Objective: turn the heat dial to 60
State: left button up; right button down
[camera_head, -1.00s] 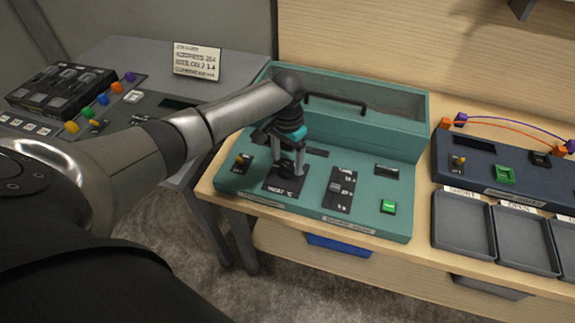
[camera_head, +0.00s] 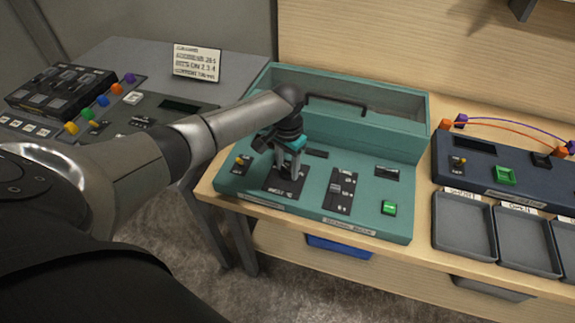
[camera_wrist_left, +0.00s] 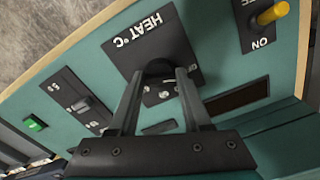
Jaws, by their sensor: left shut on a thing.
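The heat dial is a dark round knob (camera_wrist_left: 158,70) on a black plate lettered HEAT °C (camera_wrist_left: 145,38). In the head view the plate (camera_head: 283,189) is on the teal console (camera_head: 368,212), with the knob mostly hidden by my gripper. My left gripper (camera_head: 286,176) reaches down over the plate from above. In the left wrist view its two fingers (camera_wrist_left: 160,75) are shut on the heat dial, one on either side. The dial's pointer and scale numbers are too covered and small to read.
Left of the plate is a yellow-tipped toggle (camera_head: 241,161). Right of it are a slider (camera_head: 338,188) and a green button (camera_head: 389,207). An open box section with a black handle (camera_head: 335,101) rises behind. Grey trays (camera_head: 465,218) and a blue console (camera_head: 500,175) lie right.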

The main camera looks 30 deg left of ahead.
pick_arm(q)
grip_shut()
